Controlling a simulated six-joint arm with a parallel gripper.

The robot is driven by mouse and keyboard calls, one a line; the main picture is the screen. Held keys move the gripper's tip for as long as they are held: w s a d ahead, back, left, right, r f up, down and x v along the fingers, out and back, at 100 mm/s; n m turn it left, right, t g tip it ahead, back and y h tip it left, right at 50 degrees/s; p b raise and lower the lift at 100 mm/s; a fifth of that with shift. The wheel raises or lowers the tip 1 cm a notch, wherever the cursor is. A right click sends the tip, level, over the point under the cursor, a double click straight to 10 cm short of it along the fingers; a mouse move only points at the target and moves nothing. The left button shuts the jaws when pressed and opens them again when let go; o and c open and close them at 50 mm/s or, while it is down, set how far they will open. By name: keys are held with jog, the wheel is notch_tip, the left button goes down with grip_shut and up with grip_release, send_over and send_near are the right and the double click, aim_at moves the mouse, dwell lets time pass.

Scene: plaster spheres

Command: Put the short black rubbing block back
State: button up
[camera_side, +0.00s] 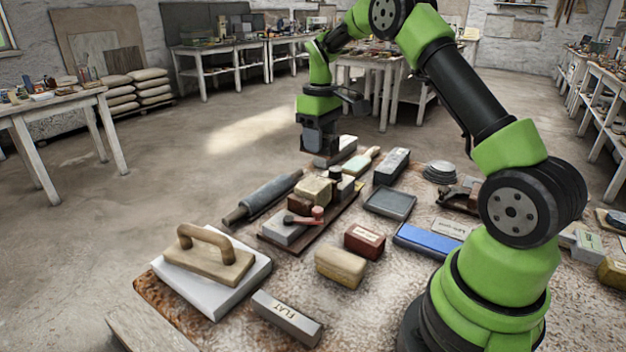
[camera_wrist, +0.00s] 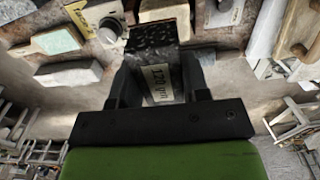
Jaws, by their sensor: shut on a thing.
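My gripper (camera_side: 320,138) is shut on a dark speckled block (camera_wrist: 152,36) with a pale label reading "120 gri…". In the wrist view the block sits between the two fingers, its far end reaching past them. In the side view the gripper hangs over the back of the work surface, and the held block is hard to tell from the dark fingers. A low wooden board (camera_side: 343,215) in front of the gripper carries several blocks: grey, brown, cream and a small dark one. Another black block with a label (camera_side: 391,165) lies to the right.
A grey roller (camera_side: 262,196) lies left of the board. A green-and-wood tool (camera_side: 357,164) and a dark tray (camera_side: 390,203) lie to its right. A wooden-handled float (camera_side: 208,262) rests on a white slab. Brown, yellow, blue and "FLAT" blocks (camera_side: 287,316) crowd the front.

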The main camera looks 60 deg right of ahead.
jog(key=s+d+f, duration=0.3)
jog(key=s, duration=0.3)
send_over(376, 224)
notch_tip(376, 224, down, 9)
jog(key=shift+r, duration=0.2)
jog(key=shift+w+f, duration=0.1)
jog(key=shift+f, duration=2.15)
jog(key=shift+f, duration=0.15)
jog(key=o, duration=0.7)
